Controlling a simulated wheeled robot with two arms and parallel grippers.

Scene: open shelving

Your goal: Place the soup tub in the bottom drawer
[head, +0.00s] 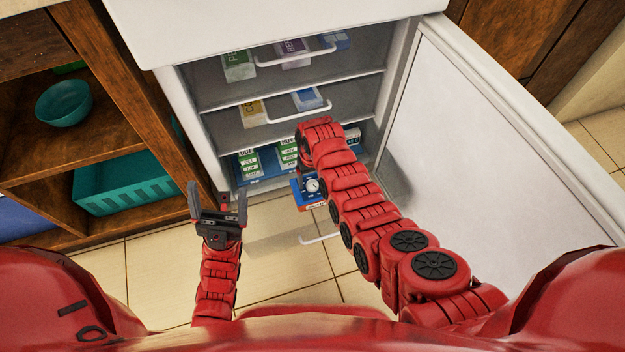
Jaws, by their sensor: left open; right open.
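The freezer's bottom drawer is clear and hard to see; its white handle (320,239) stands out over the floor, in front of the cabinet, so it looks pulled out. A blue item with a round white mark (313,186) shows beside my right forearm, partly covered by it. I cannot tell for sure whether it is the soup tub. My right arm reaches to the freezer's lower part, and its own links hide the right gripper. My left gripper (217,203) is open and empty, left of the drawer and in front of the freezer's left edge.
Upper drawers hold boxed packs (240,66) and have white handles (295,59). Green-and-white cartons (249,162) stand low inside. The open freezer door (480,150) bounds the right. A wooden shelf at left holds a teal bowl (63,103) and a teal basket (125,187).

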